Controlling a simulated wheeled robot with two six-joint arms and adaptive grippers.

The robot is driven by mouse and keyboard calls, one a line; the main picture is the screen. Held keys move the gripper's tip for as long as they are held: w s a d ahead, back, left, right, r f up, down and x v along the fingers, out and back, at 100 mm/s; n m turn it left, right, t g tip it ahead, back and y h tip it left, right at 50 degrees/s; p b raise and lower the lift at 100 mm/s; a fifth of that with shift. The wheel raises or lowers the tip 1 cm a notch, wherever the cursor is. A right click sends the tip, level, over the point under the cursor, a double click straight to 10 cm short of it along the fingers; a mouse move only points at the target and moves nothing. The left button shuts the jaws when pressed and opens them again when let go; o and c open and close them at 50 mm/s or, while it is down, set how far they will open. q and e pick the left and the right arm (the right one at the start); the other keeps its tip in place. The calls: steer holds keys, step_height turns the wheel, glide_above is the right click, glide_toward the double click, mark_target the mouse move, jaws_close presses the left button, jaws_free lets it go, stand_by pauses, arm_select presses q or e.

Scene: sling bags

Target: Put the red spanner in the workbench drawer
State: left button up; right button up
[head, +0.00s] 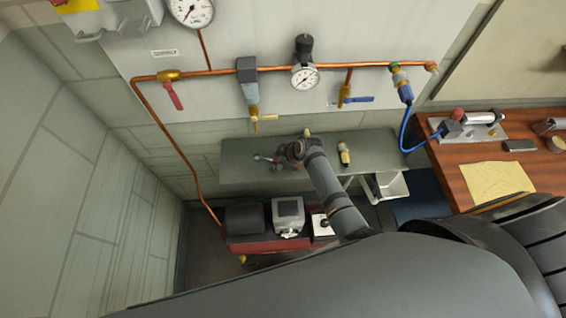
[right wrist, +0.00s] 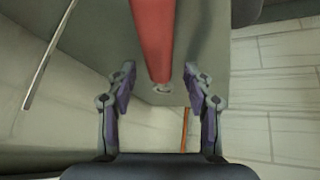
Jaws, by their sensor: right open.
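A red bar with a small hole at its end, which looks like the red spanner's handle (right wrist: 155,35), comes down from the top of the right wrist view. My right gripper (right wrist: 159,72) is open, with one finger on each side of the bar's end. I cannot tell whether they touch it. In the head view my right gripper (head: 272,160) is over the left part of the grey bench (head: 235,172), and little of the spanner shows. A pale open-topped box (head: 389,187) below the bench's right side may be the drawer. My left gripper is not in view.
Copper pipes with gauges (head: 305,77) and valves run along the wall behind. A small yellow-and-black item (head: 344,153) is on the bench. A red cart (head: 270,242) with boxes stands below. A wooden table (head: 462,185) with a blue hose (head: 405,132) nearby is at right.

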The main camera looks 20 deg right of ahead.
steer(key=shift+s, duration=0.1)
steer(key=shift+c, duration=0.8)
jaws_close()
steer(key=shift+r, duration=0.1)
